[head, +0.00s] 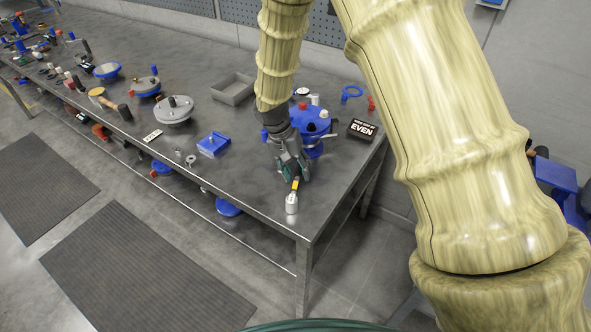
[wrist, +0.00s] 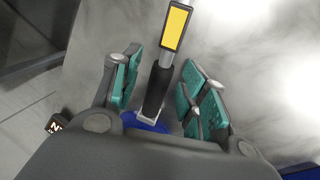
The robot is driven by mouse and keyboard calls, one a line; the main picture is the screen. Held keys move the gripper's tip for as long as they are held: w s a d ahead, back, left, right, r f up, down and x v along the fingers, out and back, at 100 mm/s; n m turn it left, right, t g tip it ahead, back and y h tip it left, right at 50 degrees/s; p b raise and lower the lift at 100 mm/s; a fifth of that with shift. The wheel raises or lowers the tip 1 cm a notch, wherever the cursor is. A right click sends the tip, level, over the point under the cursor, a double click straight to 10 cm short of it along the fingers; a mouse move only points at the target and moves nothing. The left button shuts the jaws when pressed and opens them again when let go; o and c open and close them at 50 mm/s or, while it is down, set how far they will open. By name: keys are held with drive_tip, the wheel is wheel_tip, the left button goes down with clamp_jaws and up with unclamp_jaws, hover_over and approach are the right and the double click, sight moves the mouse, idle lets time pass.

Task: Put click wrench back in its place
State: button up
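The click wrench has a yellow band (head: 295,184) and a silver end in the head view, at the near right corner of the metal workbench. In the wrist view the wrench (wrist: 158,85) shows a black grip and a yellow label on its metal shaft. My gripper (head: 292,172) is over the wrench's grip end, which it mostly hides in the head view. In the wrist view my gripper's teal-padded fingers (wrist: 160,92) are apart, one on each side of the black grip, with gaps visible. I cannot tell whether the wrench touches the bench.
A blue flanged part (head: 312,120) stands close behind my gripper. A black sign (head: 361,130) sits at the bench's right edge. A blue block (head: 213,145), a grey tray (head: 233,89) and a grey flanged part (head: 174,110) lie left. Bare bench (head: 235,185) shows front left.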

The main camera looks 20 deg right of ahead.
drive_tip(key=b+v, duration=0.2)
drive_tip(key=v, duration=1)
drive_tip(key=shift+b, duration=0.4)
drive_tip(key=shift+r, duration=0.1)
